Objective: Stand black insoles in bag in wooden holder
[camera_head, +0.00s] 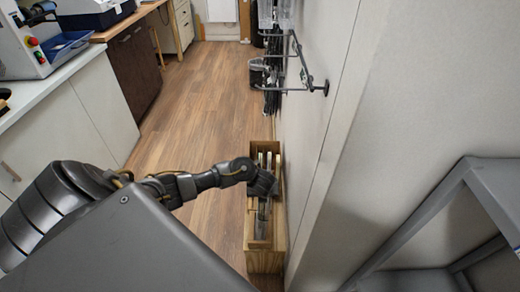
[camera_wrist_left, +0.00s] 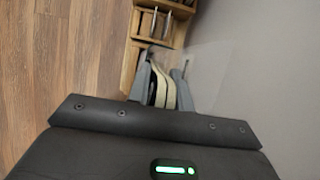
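The wooden holder (camera_head: 264,262) is a narrow box on the floor against the wall; its slatted end also shows at the top of the left wrist view (camera_wrist_left: 128,70). My left gripper (camera_head: 263,187) is over the holder. In the left wrist view, its two grey fingers (camera_wrist_left: 162,72) sit on either side of the insoles in a clear bag (camera_wrist_left: 160,90), with beige and dark layers between them. The bagged insoles hang down within or just above the holder; their lower end is hard to make out. Other pale upright pieces (camera_head: 268,160) stand in the holder's far slots. My right gripper is out of view.
A wall (camera_head: 315,130) runs close along the holder's right side, with a black rack (camera_head: 295,75) farther back. Open wood floor (camera_head: 195,110) lies to the left. A white-topped cabinet (camera_head: 70,115) stands at left, and a grey metal frame (camera_head: 440,200) at right.

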